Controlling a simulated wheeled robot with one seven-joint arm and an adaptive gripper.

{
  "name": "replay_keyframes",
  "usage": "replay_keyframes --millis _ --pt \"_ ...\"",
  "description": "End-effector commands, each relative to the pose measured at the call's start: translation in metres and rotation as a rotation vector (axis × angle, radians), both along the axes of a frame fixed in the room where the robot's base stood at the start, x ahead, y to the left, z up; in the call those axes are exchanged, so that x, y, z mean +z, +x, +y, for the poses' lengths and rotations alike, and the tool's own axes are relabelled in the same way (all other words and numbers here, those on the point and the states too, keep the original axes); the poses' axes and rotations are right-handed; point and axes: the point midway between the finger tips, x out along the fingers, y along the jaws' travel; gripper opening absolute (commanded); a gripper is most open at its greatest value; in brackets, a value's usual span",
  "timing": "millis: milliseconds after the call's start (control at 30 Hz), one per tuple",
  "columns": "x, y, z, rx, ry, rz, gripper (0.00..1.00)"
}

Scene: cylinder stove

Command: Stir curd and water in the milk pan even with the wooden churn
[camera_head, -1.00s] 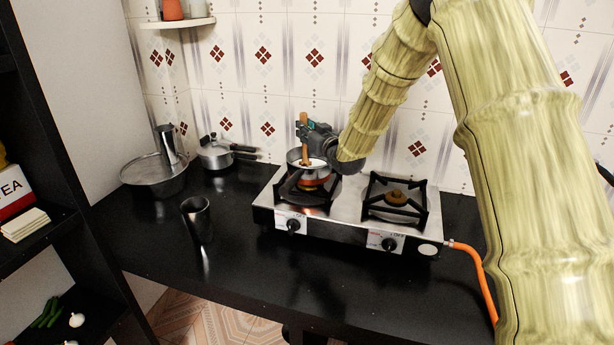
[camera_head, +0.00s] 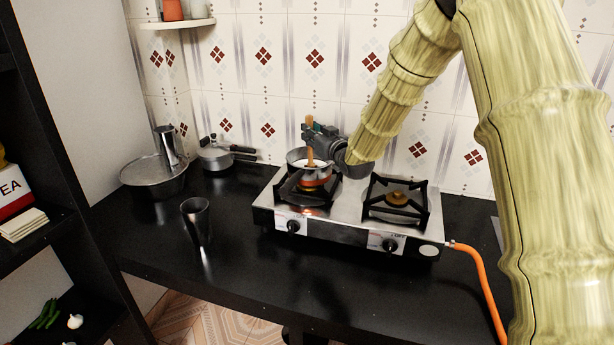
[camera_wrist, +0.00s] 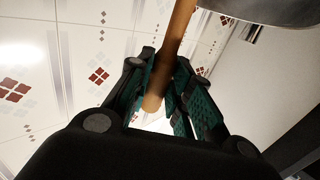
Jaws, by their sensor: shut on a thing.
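The milk pan (camera_head: 299,156) sits on the left burner of the stove, with white contents partly visible inside. The wooden churn (camera_head: 309,132) stands nearly upright with its lower end in the pan. My gripper (camera_head: 312,141) is shut on the churn's stick, just above the pan's rim. In the wrist view, the churn (camera_wrist: 172,48) runs between the green-padded fingers of my gripper (camera_wrist: 165,90). The churn's lower head is hidden in the pan, so I cannot tell how mixed the contents are.
The two-burner stove (camera_head: 336,222) has a free right burner (camera_head: 397,197). A steel cup (camera_head: 197,220) stands left of the stove. An orange hose (camera_head: 487,285) leaves the stove's right.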

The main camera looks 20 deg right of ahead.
Motion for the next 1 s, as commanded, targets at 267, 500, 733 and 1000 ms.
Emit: replay_keyframes --millis 267,500,733,1000 --pt "0.0 0.002 0.004 0.0 0.001 0.0 0.0" --pt "0.003 0.002 0.005 0.001 0.0 -0.001 0.0" --pt "0.018 0.002 0.004 0.001 0.001 -0.001 0.0" --pt "0.036 0.002 0.004 0.001 0.001 -0.001 0.0"
